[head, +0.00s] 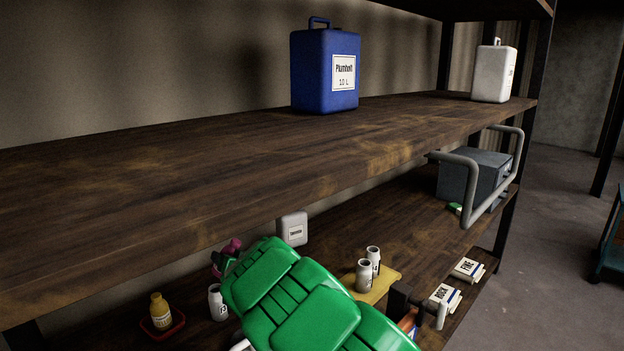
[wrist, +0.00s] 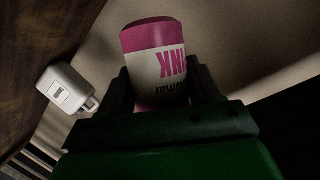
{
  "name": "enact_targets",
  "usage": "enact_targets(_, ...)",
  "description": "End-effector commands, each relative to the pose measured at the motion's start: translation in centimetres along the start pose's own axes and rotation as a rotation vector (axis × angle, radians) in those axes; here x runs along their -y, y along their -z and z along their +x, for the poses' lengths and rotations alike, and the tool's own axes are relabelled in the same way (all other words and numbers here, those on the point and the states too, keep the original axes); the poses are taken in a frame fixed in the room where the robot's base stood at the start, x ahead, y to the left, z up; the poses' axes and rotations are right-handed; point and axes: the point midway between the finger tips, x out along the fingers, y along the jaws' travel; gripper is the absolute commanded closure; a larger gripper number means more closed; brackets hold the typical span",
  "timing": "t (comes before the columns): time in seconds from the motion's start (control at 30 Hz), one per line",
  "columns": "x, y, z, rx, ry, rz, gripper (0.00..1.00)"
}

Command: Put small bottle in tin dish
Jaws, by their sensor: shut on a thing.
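My gripper (wrist: 163,88) is shut on a pink bottle (wrist: 152,38) with a white label, its two fingers on either side in the wrist view. In the head view a little of the pink bottle (head: 232,246) shows past my green arm, above the lower shelf; the arm hides most of the gripper. I see no dish clearly of tin. A small red dish (head: 178,319) on the lower shelf at the left holds a yellow bottle (head: 160,310). A yellow tray (head: 384,280) to the right of my arm bears two grey metal-looking containers (head: 364,275).
A white bottle (head: 217,303) stands close left of my arm, and a small white canister (head: 292,229) behind it. The upper shelf (head: 200,170) overhangs the lower one. A grey box (head: 480,172) and labelled packets (head: 445,296) are at right.

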Motion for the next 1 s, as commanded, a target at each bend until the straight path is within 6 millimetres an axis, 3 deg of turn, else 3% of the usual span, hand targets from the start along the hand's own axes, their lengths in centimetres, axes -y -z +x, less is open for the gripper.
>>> enact_targets(0.1, -3.3, 2.5, -1.2, -0.064, -0.094, 0.024, 0.78)
enact_targets(0.4, -10.3, 6.7, -4.7, -0.194, -0.308, 0.084, 0.78)
enact_targets(0.6, -12.6, 8.1, -6.5, -0.247, -0.391, 0.109, 0.78)
enact_targets(1.0, -15.1, 9.5, -9.4, -0.315, -0.504, 0.145, 0.78)
